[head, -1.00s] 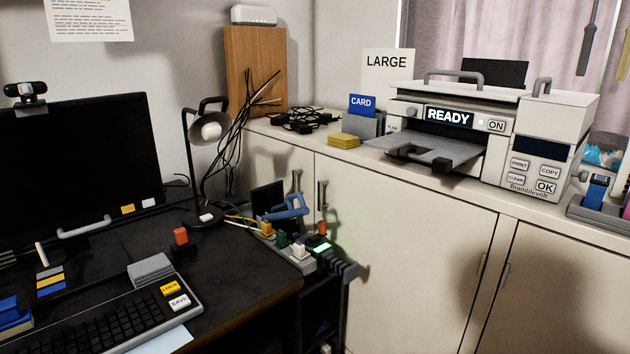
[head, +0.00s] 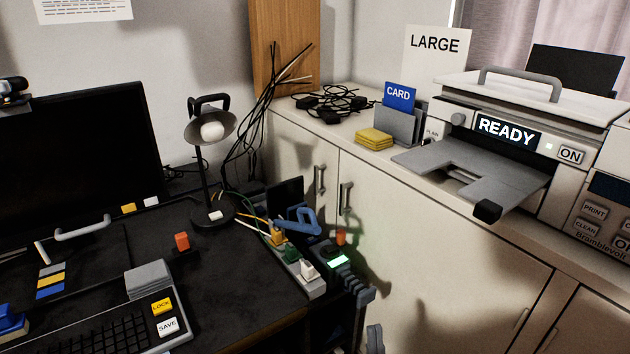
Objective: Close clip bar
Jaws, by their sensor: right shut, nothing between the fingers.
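A blue bar with a loop-like end (head: 297,220), which looks like the clip bar, stands tilted above the power strip at the desk's right edge. It appears raised, with a gap under it, though it is small in view. The power strip (head: 316,285) holds yellow, green and white plugs (head: 307,268). My right gripper (head: 331,250) is dark grey, shut and empty, just right of the strip and below the blue bar. I see no contact with the bar. Its fingertips are small and hard to make out. My left gripper is out of view.
A desk lamp (head: 212,150) and loose cables (head: 262,120) stand behind the strip. Cabinet doors (head: 400,250) rise close at right. A printer's grey tray (head: 470,175) juts out above.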

